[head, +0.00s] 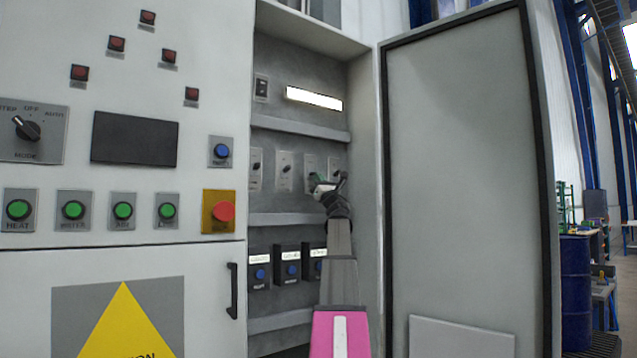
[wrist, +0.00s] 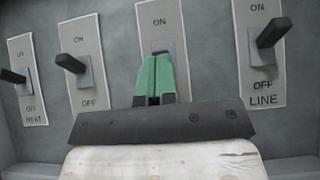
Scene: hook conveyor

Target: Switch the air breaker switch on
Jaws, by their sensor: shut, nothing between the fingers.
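A row of breaker switches shows in the wrist view, each on a pale ON/OFF plate. The third switch (wrist: 161,25) from the left is directly ahead of my gripper (wrist: 155,84); its lower plate and name are hidden. Only a dark bit of it shows above the fingertips; I cannot tell its lever's position or whether the fingers touch it. My gripper's green fingers are shut together with nothing between them. In the head view my gripper (head: 316,185) is inside the open cabinet, at the right part of the switch row.
The HEAT switch (wrist: 27,80), an unnamed second switch (wrist: 87,65) and the LINE switch (wrist: 262,55) flank the third one. The open cabinet door (head: 460,180) stands right of my arm. Shelf ledges (head: 290,219) run below the row; boxes with blue buttons (head: 290,268) are lower.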

